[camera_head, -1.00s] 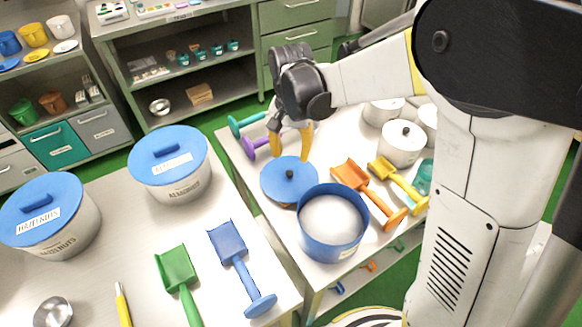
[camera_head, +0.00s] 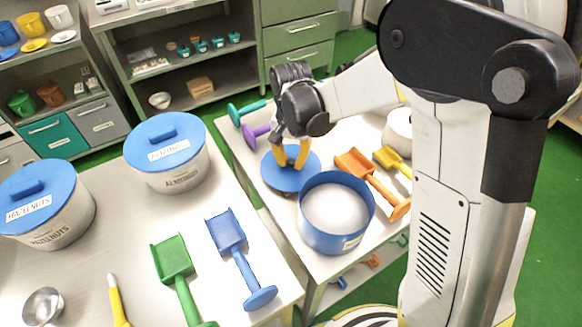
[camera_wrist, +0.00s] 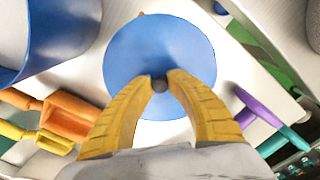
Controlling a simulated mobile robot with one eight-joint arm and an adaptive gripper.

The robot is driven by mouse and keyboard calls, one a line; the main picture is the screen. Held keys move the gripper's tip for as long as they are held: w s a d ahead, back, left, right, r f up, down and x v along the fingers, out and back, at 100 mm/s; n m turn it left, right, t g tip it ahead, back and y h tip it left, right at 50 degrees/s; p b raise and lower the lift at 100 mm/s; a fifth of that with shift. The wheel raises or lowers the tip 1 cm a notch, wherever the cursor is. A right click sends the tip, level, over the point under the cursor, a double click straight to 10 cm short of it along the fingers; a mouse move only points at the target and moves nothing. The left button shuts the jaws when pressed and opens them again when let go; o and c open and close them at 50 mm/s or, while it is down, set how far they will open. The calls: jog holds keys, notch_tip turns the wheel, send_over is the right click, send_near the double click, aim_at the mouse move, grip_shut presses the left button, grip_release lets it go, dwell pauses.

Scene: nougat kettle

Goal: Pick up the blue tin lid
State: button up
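The blue tin lid (camera_head: 270,178) is a round blue disc with a small dark knob in its middle. It lies at the left of the right-hand table, beside the open blue tin (camera_head: 325,238) with pale contents. My gripper (camera_head: 292,163) is above the lid, its yellow fingers pointing down and closed in around the knob. In the wrist view the lid (camera_wrist: 140,50) is centred and the fingertips (camera_wrist: 161,80) sit on both sides of the knob, seemingly touching it.
An orange scoop (camera_head: 372,180) and a yellow scoop (camera_head: 390,160) lie right of the tin. Teal (camera_head: 248,110) and purple (camera_head: 258,132) handles lie behind the lid. Blue-lidded hazelnut (camera_head: 45,210) and almond (camera_head: 168,155) pots stand on the left table.

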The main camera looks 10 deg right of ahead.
grip_shut()
